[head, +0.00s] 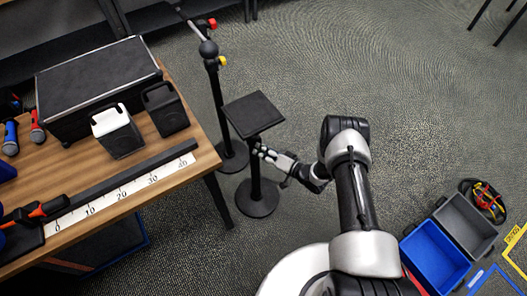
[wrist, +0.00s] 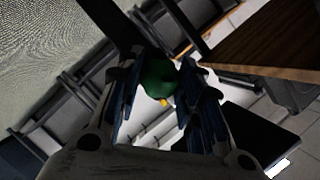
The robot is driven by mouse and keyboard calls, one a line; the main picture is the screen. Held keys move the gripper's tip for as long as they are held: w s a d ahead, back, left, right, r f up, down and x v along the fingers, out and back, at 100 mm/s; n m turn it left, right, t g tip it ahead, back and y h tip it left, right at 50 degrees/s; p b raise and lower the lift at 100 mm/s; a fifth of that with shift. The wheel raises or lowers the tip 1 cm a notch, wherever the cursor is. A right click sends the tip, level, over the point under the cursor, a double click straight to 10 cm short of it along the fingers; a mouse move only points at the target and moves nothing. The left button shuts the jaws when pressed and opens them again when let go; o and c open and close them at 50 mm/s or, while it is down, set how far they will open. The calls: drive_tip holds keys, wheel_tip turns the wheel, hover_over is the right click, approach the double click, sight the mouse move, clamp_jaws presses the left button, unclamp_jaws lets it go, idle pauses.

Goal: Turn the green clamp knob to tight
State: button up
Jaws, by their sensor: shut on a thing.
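The green clamp knob (wrist: 157,78) shows in the wrist view between my two fingers, with a small yellow-orange mark at its lower edge. My gripper (head: 262,152) is shut on it, at the pole of a stand with a square black top plate (head: 253,113) and a round base (head: 258,203). In the head view the knob is hidden by my gripper. I cannot tell how far the knob is turned.
A taller stand (head: 216,105) with red (head: 212,23) and yellow (head: 222,61) knobs is close behind. A wooden table (head: 190,170) at left holds a black case (head: 97,80), speakers and a ruler. Blue (head: 435,258) and grey (head: 466,222) bins lie at right.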

drive_tip(key=m+y, duration=0.1)
drive_tip(key=m, duration=0.1)
drive_tip(key=m+y, duration=0.1)
drive_tip(key=m, duration=0.2)
drive_tip(key=m+t+y, duration=0.1)
drive_tip(key=m, duration=0.2)
drive_tip(key=shift+f, duration=0.25)
drive_tip(key=shift+y, duration=0.3)
idle(0.3)
drive_tip(key=o, duration=1)
drive_tip(key=shift+o, duration=0.2)
drive_tip(key=v, duration=1.2)
